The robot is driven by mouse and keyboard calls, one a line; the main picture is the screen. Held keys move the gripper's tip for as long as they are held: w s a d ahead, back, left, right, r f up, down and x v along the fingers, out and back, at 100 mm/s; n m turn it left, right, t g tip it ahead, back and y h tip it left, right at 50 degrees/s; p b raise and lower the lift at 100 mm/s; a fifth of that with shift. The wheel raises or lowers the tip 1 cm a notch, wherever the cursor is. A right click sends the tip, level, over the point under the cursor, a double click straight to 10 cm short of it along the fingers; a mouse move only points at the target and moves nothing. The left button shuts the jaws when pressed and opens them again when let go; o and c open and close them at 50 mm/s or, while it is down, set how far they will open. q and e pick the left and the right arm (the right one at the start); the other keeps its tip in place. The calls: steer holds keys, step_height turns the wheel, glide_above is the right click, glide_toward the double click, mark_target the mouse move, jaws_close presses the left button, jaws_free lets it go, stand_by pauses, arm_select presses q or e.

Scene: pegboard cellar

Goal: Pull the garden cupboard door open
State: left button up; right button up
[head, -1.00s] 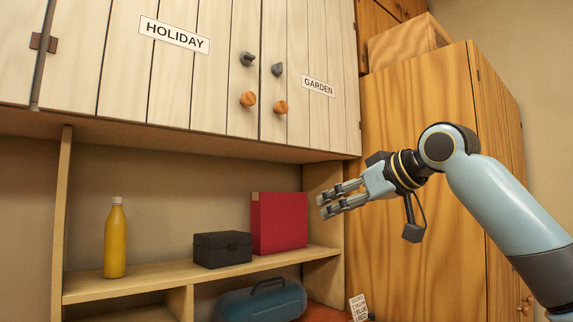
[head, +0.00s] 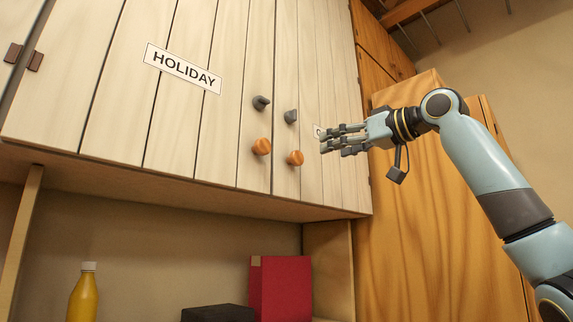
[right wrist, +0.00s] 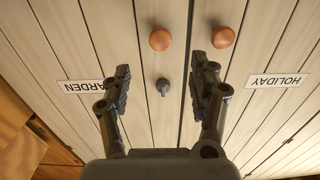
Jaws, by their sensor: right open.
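The garden cupboard door (head: 309,75) is pale planked wood and looks shut. It bears a grey knob (head: 291,117) above an orange round knob (head: 295,158). My right gripper (head: 323,140) is open and empty, just right of these knobs in the head view, covering most of the GARDEN label. In the right wrist view, which is upside down, the garden door's grey knob (right wrist: 163,87) lies between my open fingers, apart from both. The orange knob (right wrist: 160,39) is beyond the fingertips. My left gripper is not in view.
The holiday door (head: 225,115), with its own grey knob (head: 261,102) and orange knob (head: 262,147), adjoins on the left. Below are a yellow bottle (head: 84,295), a dark box (head: 218,313) and a red box (head: 281,287). A tall wooden cabinet (head: 410,220) stands right.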

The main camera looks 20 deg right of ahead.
mark_target(299, 159)
steer(key=p+x, duration=0.1)
steer(key=x, duration=0.1)
steer(key=p+x, duration=0.1)
steer(key=x, duration=0.3)
steer(key=shift+w+a+r+p, duration=0.15)
steer(key=shift+r+p, duration=0.2)
steer(key=shift+p, duration=0.05)
steer(key=p+x, duration=0.1)
steer(key=x, duration=0.2)
steer(key=shift+f, duration=0.1)
steer(key=shift+w+a, duration=0.1)
steer(key=shift+w, duration=0.3)
steer(key=shift+w+a+f, duration=0.1)
steer(key=shift+w+f, duration=0.05)
steer(key=shift+w, duration=0.15)
steer(key=c, duration=0.6)
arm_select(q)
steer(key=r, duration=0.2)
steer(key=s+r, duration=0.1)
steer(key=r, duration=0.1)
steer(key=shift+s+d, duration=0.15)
arm_select(e)
jaws_close()
